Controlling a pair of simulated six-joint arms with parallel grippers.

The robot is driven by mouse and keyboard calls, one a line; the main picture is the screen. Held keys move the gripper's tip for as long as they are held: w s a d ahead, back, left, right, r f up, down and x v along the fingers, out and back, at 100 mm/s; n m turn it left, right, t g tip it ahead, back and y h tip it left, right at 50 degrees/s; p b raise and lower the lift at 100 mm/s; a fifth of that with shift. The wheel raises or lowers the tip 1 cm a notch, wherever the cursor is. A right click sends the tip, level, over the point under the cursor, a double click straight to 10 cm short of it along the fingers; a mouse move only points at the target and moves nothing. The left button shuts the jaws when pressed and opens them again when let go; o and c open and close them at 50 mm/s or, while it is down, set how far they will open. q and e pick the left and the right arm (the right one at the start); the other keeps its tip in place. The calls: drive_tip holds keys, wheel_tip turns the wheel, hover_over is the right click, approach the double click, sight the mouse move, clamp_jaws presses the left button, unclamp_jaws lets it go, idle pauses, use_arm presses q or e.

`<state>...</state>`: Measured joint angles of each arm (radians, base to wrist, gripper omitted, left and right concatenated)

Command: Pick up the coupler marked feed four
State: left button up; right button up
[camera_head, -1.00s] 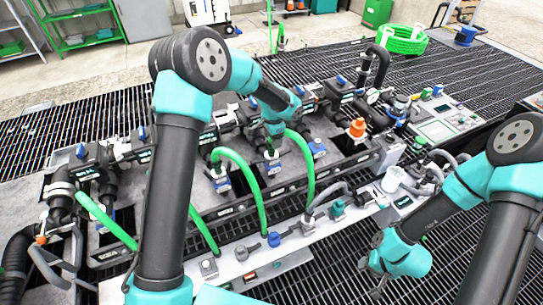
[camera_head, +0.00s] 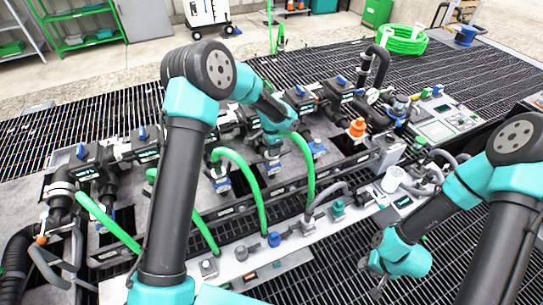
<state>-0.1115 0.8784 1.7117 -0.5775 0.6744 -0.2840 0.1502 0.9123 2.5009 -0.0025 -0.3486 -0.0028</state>
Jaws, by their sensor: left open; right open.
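Several couplers with blue parts sit along the front of the black manifold; one is below a green hose (camera_head: 222,184) and another is at the right (camera_head: 318,150). Their labels are too small to read, so I cannot tell which is feed four. My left gripper (camera_head: 272,152) points down over the manifold's middle, close to a blue-based coupler (camera_head: 275,167); its fingers are small and partly hidden, and contact cannot be told. My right gripper (camera_head: 372,282) is open and empty above the floor grating at lower right.
Green hoses (camera_head: 246,170) arch from the manifold to the pale front rail (camera_head: 232,271). A blue fitting (camera_head: 274,239) and a teal fitting (camera_head: 338,208) stand on that rail. An orange cap (camera_head: 357,128) and a white cup (camera_head: 393,178) are at the right. The front grating is clear.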

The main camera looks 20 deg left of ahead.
use_arm(q)
drive_tip(key=shift+c, duration=0.3)
clamp_jaws()
idle(0.3)
